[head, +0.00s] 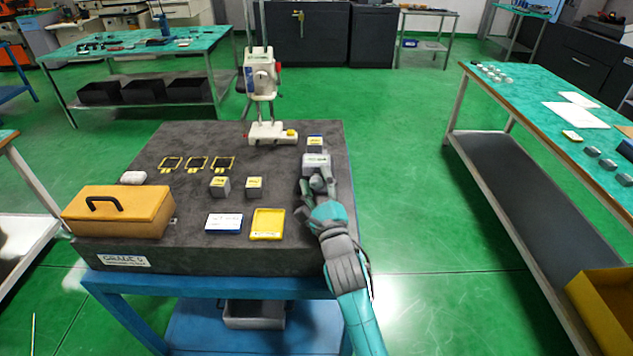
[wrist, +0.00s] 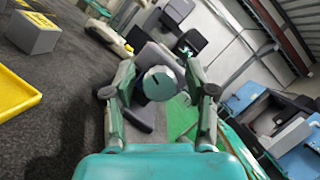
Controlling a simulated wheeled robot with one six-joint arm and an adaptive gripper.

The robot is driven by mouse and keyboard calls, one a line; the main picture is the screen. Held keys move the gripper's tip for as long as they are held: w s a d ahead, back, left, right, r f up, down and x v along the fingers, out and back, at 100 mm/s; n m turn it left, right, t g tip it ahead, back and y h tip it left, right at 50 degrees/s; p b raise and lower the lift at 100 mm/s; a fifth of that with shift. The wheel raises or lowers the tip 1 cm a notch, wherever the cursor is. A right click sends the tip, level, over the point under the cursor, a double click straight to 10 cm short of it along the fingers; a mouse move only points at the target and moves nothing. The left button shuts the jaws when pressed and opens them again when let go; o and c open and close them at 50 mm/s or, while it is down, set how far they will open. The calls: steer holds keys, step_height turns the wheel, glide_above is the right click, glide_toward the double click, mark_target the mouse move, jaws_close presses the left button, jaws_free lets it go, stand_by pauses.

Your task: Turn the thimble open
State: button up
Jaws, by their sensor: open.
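The thimble (wrist: 159,83) is a round pale grey-green knob with a dark mark on its face, seen end-on in the wrist view. It sits on a dark grey instrument body (wrist: 146,110). My gripper (wrist: 159,72) is open, with one finger on each side of the thimble. Gaps show between the fingers and the knob, and I cannot see any contact. In the head view my gripper (head: 317,184) is at the near side of a grey labelled block (head: 316,162) near the plate's right edge. The fingers hide most of the thimble there.
On the dark granite plate (head: 150,220) are an orange case (head: 118,212), a yellow tray (head: 268,223), a white-and-blue box (head: 224,223) and grey cubes (head: 220,187). A tall stand gauge (head: 262,80) is at the back. Green floor (head: 410,190) is free to the right.

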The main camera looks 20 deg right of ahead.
steer(key=shift+c, duration=0.3)
jaws_close()
